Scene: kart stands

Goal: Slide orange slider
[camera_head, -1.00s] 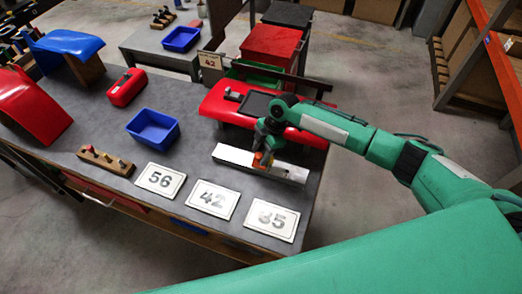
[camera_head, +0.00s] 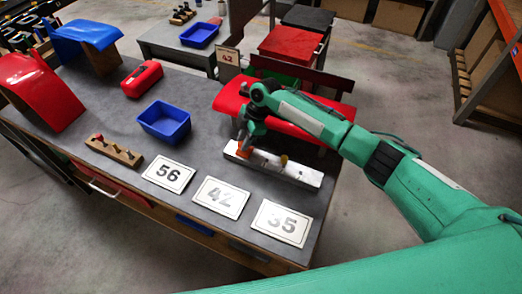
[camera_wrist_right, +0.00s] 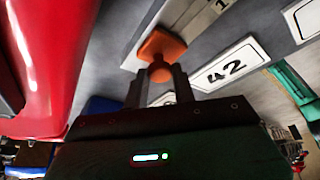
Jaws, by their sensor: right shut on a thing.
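The orange slider (camera_head: 244,152) sits near the left end of a long white rail (camera_head: 305,177) on the grey workbench. My right gripper (camera_head: 246,144) comes down on it from above, with its fingers around it. In the right wrist view the orange slider (camera_wrist_right: 161,46) has a square plate and a round knob; the gripper (camera_wrist_right: 160,76) is shut on the knob. My left gripper is not in view.
Number plates 56 (camera_head: 168,174), 42 (camera_head: 221,197) and 35 (camera_head: 282,223) lie in front of the rail. A blue bin (camera_head: 164,122) and a wooden peg block (camera_head: 114,151) are to the left. A red panel (camera_head: 225,101) is close behind the rail.

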